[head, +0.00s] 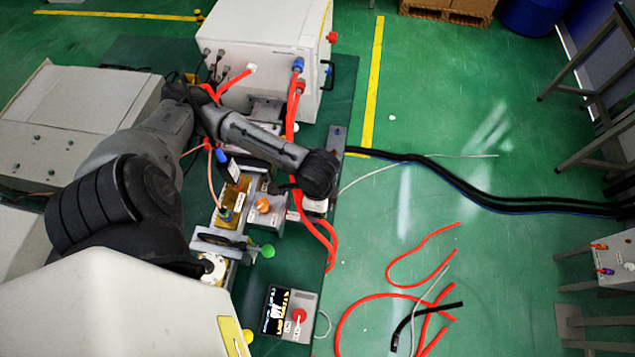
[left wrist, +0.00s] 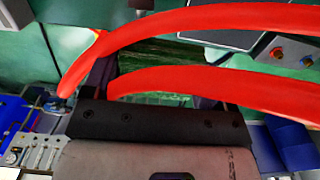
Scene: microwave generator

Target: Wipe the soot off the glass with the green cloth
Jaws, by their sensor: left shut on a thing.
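My left arm comes in from the left in the head view, and its dark wrist end (head: 318,174) hangs over the right edge of the bench. The wrist hides the fingers there. In the left wrist view my left gripper (left wrist: 158,72) is shut on a dark green, textured thing (left wrist: 170,54), apparently the green cloth, partly hidden behind red hoses. In the head view a dark oval piece (head: 225,240) stands in a holder at the front of the bench; I cannot tell whether it is the glass. No soot can be made out. My right gripper is not in view.
Red hoses (head: 293,105) run down beside my wrist and cross close before the wrist camera (left wrist: 210,82). A white cabinet (head: 262,35) stands behind. A box with a red button (head: 299,316) is at the front. Loose hoses lie on the open floor at right.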

